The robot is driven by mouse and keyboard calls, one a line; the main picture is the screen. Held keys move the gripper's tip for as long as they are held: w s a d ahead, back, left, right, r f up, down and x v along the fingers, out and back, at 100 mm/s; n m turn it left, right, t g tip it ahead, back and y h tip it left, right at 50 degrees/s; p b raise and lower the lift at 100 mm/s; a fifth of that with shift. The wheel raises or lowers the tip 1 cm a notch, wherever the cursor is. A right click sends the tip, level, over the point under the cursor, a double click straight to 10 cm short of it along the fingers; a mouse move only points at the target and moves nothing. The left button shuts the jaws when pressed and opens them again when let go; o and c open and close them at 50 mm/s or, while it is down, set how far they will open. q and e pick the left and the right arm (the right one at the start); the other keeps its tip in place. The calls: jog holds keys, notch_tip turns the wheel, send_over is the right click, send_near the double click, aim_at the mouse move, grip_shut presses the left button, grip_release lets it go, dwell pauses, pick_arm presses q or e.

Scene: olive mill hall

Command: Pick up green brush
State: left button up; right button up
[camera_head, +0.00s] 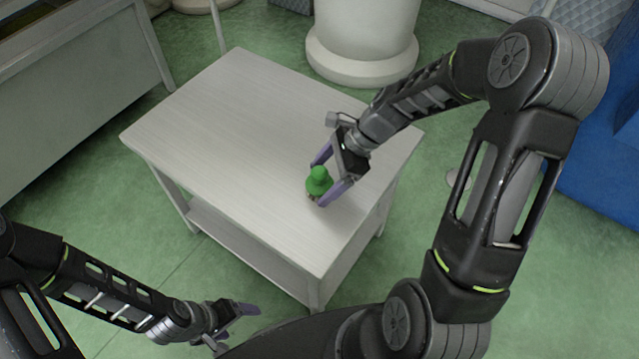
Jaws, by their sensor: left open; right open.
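A small green brush (319,180) with a rounded knob on top stands on the pale table (225,120), near its right side. My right gripper (322,182) is open, with its purple fingers on either side of the brush. Whether the fingers touch the brush I cannot tell. The brush's lower part is small and hard to make out. My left gripper (238,325) is open and empty, low in front of the table at the bottom of the picture.
The rest of the tabletop is bare. A white round pedestal (362,45) stands behind the table. A grey cabinet (85,85) is at the left and a blue object (600,165) at the right. Green floor (110,235) lies around the table.

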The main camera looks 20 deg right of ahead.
jog(key=shift+x, duration=0.9)
jog(key=c, duration=1.6)
jog(key=shift+o, duration=0.2)
notch_tip(320, 180, up, 10)
jog(key=shift+r+p, duration=0.1)
jog(key=shift+p, duration=1)
